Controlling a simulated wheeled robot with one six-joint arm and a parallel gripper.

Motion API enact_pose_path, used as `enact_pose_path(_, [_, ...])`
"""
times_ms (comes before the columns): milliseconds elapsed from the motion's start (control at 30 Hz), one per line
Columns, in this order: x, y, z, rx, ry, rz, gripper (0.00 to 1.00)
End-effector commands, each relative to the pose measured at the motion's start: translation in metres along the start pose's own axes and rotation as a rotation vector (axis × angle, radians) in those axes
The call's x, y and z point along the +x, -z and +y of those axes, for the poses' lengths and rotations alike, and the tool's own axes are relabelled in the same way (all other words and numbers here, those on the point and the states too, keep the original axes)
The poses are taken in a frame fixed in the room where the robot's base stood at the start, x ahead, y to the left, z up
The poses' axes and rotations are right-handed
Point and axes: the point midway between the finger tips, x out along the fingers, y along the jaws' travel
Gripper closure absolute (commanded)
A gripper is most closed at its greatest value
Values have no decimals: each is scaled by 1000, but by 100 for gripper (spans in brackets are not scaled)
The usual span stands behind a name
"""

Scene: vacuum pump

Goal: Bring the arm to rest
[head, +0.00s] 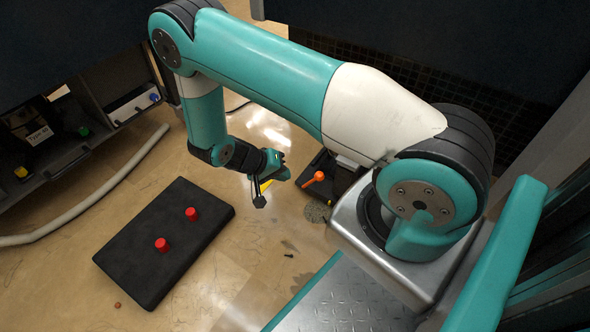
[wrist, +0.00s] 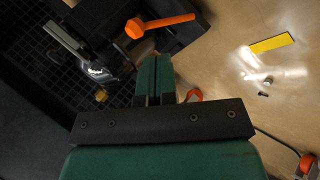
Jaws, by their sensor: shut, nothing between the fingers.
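My arm (head: 265,75) reaches out from its base on the right, bends over at the upper left and comes down. My gripper (head: 260,200) hangs near the middle of the head view, apart from the dark mat on its left. In the wrist view my gripper (wrist: 154,60) has its two green fingers together, with nothing seen between them. An orange-handled thing (head: 314,178) is to the right of the gripper; it also shows ahead of the fingers in the wrist view (wrist: 160,24).
A black mat (head: 150,275) bears two red cylinders (head: 162,244) (head: 191,213). A pale hose (head: 125,170) lies along the dark cabinet (head: 60,110) at left. A yellow strip (wrist: 272,43) and small hardware (wrist: 267,82) lie on the floor.

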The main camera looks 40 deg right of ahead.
Motion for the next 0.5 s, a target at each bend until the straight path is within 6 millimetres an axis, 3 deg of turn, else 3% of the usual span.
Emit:
enact_pose_path(33, [-18,1,5,-2,3,3,100])
enact_pose_path(200, [-44,0,5,0,1,1,100])
enact_pose_path(500, [-58,-2,3,0,0,0,100])
